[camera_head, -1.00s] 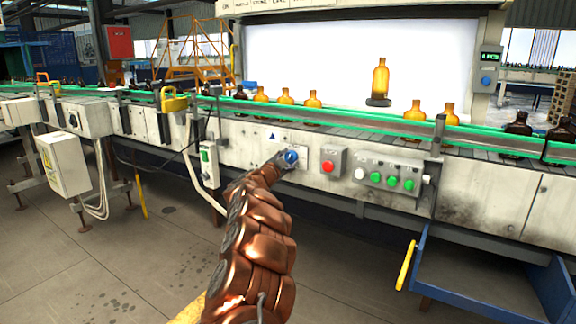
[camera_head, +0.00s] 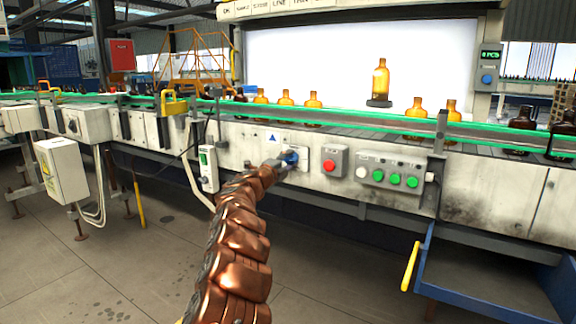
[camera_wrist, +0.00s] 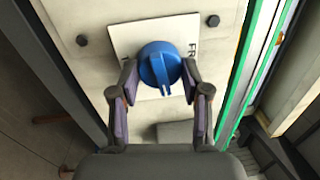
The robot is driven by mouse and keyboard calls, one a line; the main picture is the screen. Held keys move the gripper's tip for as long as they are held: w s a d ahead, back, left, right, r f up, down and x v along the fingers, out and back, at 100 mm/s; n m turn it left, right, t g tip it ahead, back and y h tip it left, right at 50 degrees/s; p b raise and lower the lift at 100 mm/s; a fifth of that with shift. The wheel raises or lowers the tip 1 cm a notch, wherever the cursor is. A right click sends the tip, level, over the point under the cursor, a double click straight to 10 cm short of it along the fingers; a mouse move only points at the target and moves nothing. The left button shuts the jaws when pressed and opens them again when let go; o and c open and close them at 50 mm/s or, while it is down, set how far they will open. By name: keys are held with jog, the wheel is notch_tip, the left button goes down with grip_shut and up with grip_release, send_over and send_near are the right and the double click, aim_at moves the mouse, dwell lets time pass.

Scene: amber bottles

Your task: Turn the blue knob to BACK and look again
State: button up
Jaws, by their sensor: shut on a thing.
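The blue knob (camera_wrist: 160,66) sits on a pale plate (camera_wrist: 124,38) on the machine's front panel. In the wrist view its ridge points down toward my gripper, and part of the plate's lettering shows to its right; the rest is covered. My gripper (camera_wrist: 160,74) is shut on the knob, one finger on each side. In the head view my arm reaches to the knob (camera_head: 291,157), which is partly hidden by the gripper. An amber bottle (camera_head: 381,80) stands on a dark round stand (camera_head: 379,102) before the bright white screen (camera_head: 340,60).
A red button box (camera_head: 333,161) and a box of white and green buttons (camera_head: 392,177) are right of the knob. Several bottles stand along the conveyor behind the green rail (camera_head: 350,113). A blue tray (camera_head: 480,285) juts out at lower right.

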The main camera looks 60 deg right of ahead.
jog(key=shift+f+m, duration=0.15)
jog(key=shift+m, duration=0.55)
jog(key=o, duration=1.1)
jog(key=shift+o, duration=0.2)
jog(key=shift+a, duration=0.1)
